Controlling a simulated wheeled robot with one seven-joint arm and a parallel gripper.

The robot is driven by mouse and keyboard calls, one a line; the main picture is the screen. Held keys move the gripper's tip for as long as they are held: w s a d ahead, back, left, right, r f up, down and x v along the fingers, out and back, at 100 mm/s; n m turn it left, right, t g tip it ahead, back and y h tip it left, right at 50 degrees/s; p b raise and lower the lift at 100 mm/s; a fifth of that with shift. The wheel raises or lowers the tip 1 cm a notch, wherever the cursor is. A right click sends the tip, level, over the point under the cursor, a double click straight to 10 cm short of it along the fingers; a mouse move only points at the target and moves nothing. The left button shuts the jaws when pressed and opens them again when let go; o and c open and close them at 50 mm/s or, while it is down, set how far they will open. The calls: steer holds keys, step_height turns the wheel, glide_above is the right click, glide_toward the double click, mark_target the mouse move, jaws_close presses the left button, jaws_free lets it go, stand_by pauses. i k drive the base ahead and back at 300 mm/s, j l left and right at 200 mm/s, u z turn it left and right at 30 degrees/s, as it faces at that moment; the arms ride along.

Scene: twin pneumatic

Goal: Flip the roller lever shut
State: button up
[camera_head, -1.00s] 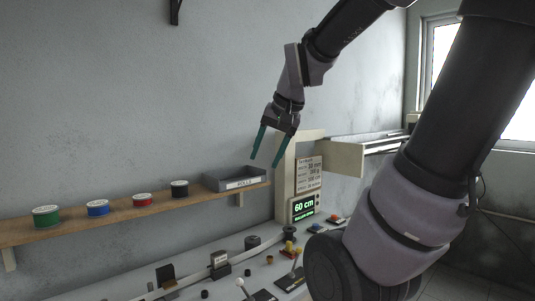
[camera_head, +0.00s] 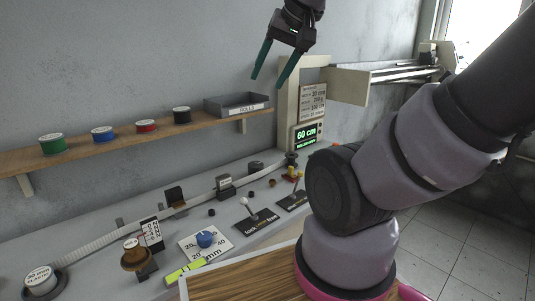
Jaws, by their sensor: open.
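My gripper (camera_head: 268,80) is open and empty, its two green fingers pointing down, high in front of the wall above the grey tray. Two small levers stand on the grey bench below it. The nearer lever (camera_head: 248,209) has a pale knob and a dark plate that seems to read lock and free. The farther lever (camera_head: 296,189) stands on a similar dark plate whose text is too small to read. I cannot tell for certain which is the roller lever. The green display (camera_head: 305,132) reads 60 cm, with a smaller line below it that is hard to read.
A wooden shelf (camera_head: 75,158) holds several coloured spools and the grey ROLLS tray (camera_head: 236,105). A blue knob (camera_head: 205,239) sits on a white dial plate. A pale strip (camera_head: 120,234) runs along the bench. My arm hides the bench's right side.

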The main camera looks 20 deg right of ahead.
mark_target(300, 174)
steer(key=z, duration=0.7)
steer(key=l+u, duration=0.1)
steer(key=l, duration=0.25)
